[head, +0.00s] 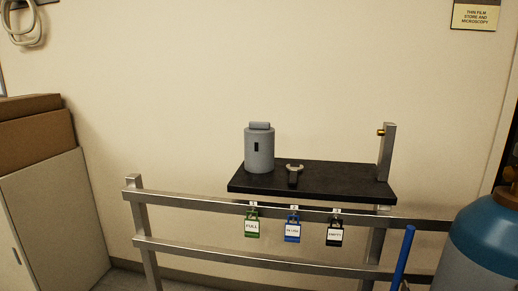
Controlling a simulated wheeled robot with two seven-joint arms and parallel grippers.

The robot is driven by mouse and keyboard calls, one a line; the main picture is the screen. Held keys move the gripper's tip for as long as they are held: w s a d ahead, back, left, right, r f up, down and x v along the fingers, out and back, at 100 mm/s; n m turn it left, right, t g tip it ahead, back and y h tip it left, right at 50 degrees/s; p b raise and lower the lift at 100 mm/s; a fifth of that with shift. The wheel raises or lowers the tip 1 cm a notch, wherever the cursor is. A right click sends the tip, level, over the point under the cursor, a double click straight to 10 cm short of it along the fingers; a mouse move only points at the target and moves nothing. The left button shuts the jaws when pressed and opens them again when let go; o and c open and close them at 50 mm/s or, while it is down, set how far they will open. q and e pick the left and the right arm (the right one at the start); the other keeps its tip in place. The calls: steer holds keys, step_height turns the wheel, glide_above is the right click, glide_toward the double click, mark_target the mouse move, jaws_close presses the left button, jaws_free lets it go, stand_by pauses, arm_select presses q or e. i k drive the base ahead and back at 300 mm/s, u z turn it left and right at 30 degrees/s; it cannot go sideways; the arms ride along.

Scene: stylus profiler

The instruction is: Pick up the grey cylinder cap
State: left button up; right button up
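A grey cylinder cap (259,149) stands upright at the left end of a black shelf (335,179). It has a small dark slot on its front and a short grey block-like top. Neither of my grippers shows in the head view, so their position relative to the cap cannot be seen.
A wrench-like tool (293,173) lies right of the cap. A metal post (386,152) with a brass fitting rises at the shelf's right end. A metal rail (190,202) with several hanging tags runs in front. A blue gas cylinder (484,235) stands at right, cardboard boxes (36,141) at left.

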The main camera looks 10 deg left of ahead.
mark_target(259, 138)
steer(key=u, duration=2.4)
steer(key=i, duration=1.4)
steer(key=z, duration=3.35)
